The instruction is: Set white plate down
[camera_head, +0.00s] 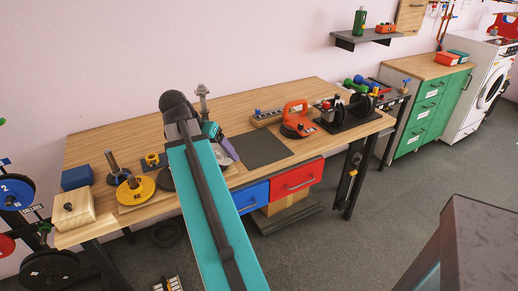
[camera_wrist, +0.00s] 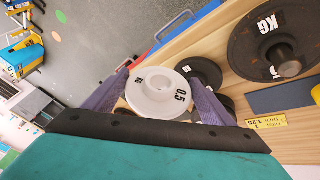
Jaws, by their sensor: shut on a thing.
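The white plate (camera_wrist: 160,94), marked 0.5, sits between the two purple fingers of my gripper (camera_wrist: 160,84) in the wrist view. My gripper is shut on it, one finger at each side of its rim. In the head view my gripper (camera_head: 222,142) is over the wooden table, left of the dark square mat, and a part of the white plate (camera_head: 223,156) shows beside it. My arm hides part of the table there. I cannot tell how high the plate is above the table.
The dark mat (camera_head: 261,150) is bare. Black plates (camera_wrist: 203,72) are close to my gripper. Blue (camera_head: 251,196) and red (camera_head: 298,180) drawers hang below the front edge.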

